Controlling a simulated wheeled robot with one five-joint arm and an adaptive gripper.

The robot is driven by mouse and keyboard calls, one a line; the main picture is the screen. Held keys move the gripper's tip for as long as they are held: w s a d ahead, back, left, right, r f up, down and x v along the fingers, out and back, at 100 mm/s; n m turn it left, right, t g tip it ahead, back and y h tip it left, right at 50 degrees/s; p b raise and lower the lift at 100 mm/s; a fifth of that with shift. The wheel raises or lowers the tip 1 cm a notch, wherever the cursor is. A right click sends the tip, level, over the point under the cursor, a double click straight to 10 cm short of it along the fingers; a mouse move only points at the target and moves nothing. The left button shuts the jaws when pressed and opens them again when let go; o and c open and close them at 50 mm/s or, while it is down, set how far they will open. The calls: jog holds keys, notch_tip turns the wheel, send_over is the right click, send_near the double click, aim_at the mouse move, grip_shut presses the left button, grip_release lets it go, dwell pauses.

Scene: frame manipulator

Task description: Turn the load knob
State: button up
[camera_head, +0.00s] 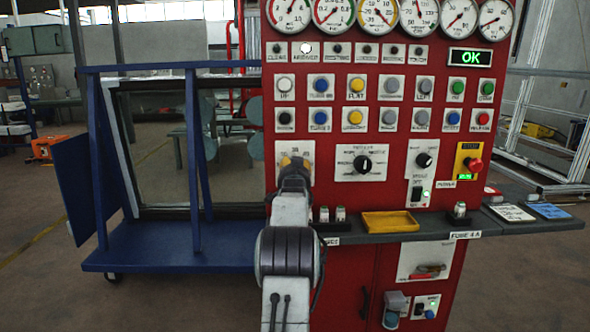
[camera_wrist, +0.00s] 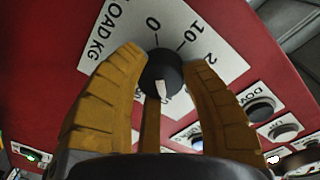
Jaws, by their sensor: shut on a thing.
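The load knob (camera_wrist: 162,70) is a round black knob with a white mark on its lower part in the wrist view. It sits on a white plate (camera_wrist: 110,50) lettered "LOAD KG", with 0 and 10 printed along the upper edge of the dial. My gripper (camera_wrist: 166,58) is shut on the knob, with its yellow-brown fingers on either side of it and a third finger below. In the head view, my gripper (camera_head: 295,162) reaches the left plate of the red panel (camera_head: 320,200) and hides the knob there.
Several buttons, gauges and other knobs fill the panel around my gripper. A grey shelf (camera_head: 500,222) with a yellow tray (camera_head: 390,222) runs below. A blue wheeled frame (camera_head: 150,250) stands close on the left. A red emergency button (camera_head: 473,164) is on the right.

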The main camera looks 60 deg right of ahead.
jog(key=shift+w+f, duration=0.2)
jog(key=shift+f, duration=0.1)
jog(key=shift+f+n+b, duration=0.15)
jog(key=shift+n+b, duration=0.25)
jog(key=shift+b, duration=0.2)
jog(key=shift+a+n+b, duration=0.1)
jog(key=shift+n+b, duration=0.6)
jog(key=shift+n, duration=0.4)
jog(key=o, duration=0.9)
jog(key=shift+w, duration=0.2)
jog(key=o, duration=0.3)
jog(key=shift+s+r, duration=0.1)
jog(key=shift+r, duration=0.1)
jog(key=shift+s, duration=0.1)
